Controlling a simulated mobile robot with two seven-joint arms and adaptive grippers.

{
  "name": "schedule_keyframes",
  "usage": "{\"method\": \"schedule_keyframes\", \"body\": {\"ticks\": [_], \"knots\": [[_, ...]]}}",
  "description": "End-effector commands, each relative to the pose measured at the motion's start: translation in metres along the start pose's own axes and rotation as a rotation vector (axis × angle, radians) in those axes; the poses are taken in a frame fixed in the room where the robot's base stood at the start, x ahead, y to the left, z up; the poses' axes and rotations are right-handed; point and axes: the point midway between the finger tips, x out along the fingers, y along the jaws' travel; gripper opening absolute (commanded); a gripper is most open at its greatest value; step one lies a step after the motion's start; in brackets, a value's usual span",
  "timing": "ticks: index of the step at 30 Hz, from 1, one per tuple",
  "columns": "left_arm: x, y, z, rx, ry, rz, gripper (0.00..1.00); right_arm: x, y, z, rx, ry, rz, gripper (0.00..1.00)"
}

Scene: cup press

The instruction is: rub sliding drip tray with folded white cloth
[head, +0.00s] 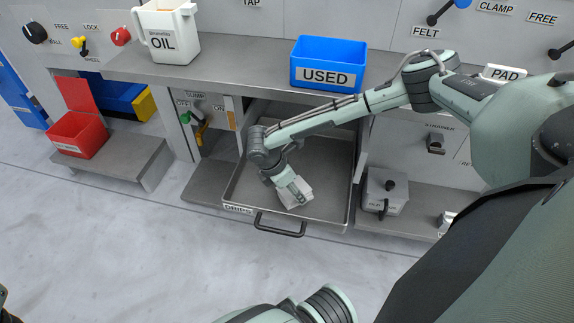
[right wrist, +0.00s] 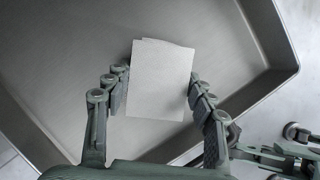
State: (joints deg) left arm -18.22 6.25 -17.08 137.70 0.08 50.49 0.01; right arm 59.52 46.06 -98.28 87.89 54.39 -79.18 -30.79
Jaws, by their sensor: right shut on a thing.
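The sliding drip tray (head: 325,165) is pulled out below the counter, a wide shallow grey metal tray with a dark handle at its front. My right gripper (head: 293,188) reaches down into its front middle part. It is shut on the folded white cloth (head: 299,197), which is at the tray floor; I cannot tell whether it touches. In the right wrist view the cloth (right wrist: 160,82) sits between the two fingers, flat and square, with the tray (right wrist: 60,60) behind it. My left gripper is not in view.
A blue USED bin (head: 327,75) and a white OIL jug (head: 168,45) stand on the counter above. A red open box (head: 78,138) is on a low ledge at left. A grey box with a knob (head: 384,190) stands right of the tray. The floor in front is clear.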

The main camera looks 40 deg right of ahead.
Motion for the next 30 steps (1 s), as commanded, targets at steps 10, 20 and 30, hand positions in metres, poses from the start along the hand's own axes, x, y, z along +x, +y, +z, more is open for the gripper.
{"method": "schedule_keyframes", "body": {"ticks": [10, 20, 30], "knots": [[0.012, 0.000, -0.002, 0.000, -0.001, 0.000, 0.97, 0.003, -0.002, 0.000, 0.000, 0.001, -0.001, 0.28], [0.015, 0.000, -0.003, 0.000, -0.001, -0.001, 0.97, -0.005, 0.017, -0.018, 0.000, 0.002, 0.001, 0.28], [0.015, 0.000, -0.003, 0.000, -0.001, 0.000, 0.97, -0.008, 0.024, -0.023, 0.001, 0.000, 0.000, 0.28]]}}
